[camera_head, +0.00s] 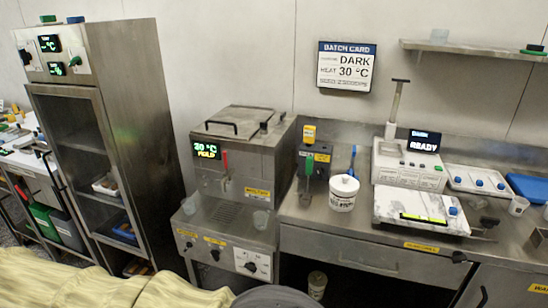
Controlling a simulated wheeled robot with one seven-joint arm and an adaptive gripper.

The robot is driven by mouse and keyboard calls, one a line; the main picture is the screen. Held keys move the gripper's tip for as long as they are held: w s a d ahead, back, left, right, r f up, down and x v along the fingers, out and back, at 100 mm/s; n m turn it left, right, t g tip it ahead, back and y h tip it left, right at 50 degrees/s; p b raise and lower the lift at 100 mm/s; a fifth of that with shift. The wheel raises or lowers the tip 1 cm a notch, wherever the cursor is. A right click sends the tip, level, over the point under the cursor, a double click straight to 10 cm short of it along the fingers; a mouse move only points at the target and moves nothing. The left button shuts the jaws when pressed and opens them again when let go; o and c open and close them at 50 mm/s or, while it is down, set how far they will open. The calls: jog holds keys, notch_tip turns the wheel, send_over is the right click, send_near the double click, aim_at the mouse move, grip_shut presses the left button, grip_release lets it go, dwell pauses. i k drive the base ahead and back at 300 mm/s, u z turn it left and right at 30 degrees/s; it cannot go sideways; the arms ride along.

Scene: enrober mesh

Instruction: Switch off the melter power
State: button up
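A steel machine with a lidded tank (240,150), which looks like the melter, stands in the middle of the head view. Its lit green display (206,149) reads 30 °C with a second line of yellow letters too small to read surely. A red-handled lever (224,160) is on its front. The lower front panel has small dark knobs (215,254) with yellow labels and a white plate with a larger dark rotary knob (251,266). I cannot read which control is the power switch or its setting. My gripper is not in view.
A tall steel cabinet (135,110) stands at left. The bench at right holds a white tub (343,192), a device reading READY (408,165) and a white-grey slab (420,210). Pale yellow sacks (110,290) lie along the bottom left. A batch card (346,67) hangs on the wall.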

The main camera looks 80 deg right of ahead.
aim_at(190, 245)
jog(key=u, duration=0.35)
jog(key=i, duration=1.5)
jog(key=z, duration=3.45)
